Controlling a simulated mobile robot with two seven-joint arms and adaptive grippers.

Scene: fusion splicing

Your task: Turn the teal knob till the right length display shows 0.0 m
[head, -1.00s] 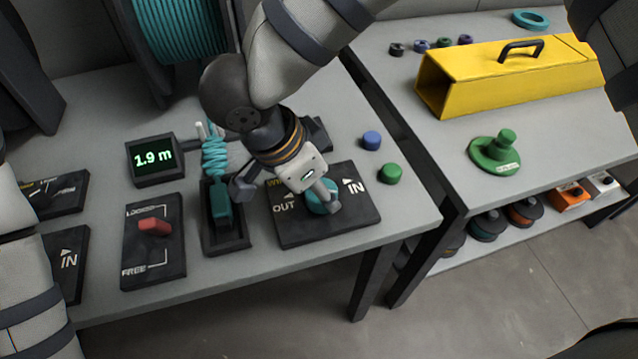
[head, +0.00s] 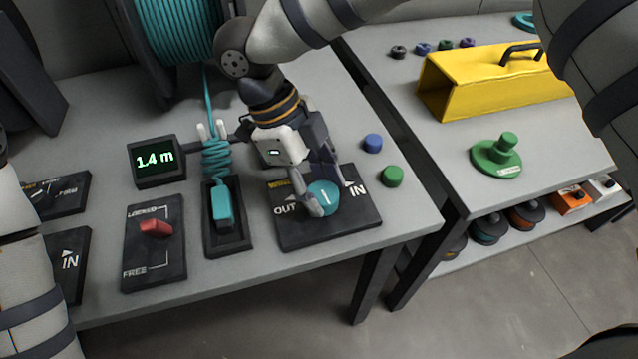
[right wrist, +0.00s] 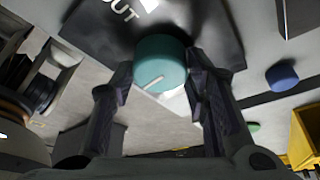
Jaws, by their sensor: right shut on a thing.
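The teal knob (head: 323,197) sits on a dark panel (head: 300,233) marked OUT and IN, with a pale line on its top. My right gripper (head: 322,190) is shut on the knob, one finger on each side. In the right wrist view the knob (right wrist: 160,63) sits between the two fingertips. The length display (head: 156,160) reads 1.4 m in green. My left gripper is not in view; only part of my left arm shows at the left edge.
A red lever (head: 156,228) is on a LOCKED/FREE panel. A teal block (head: 222,205) sits in a dark slot, with teal cord (head: 214,155) wound behind it. Blue (head: 373,142) and green (head: 392,176) caps are right of the panel. A yellow toolbox (head: 500,82) stands on the right table.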

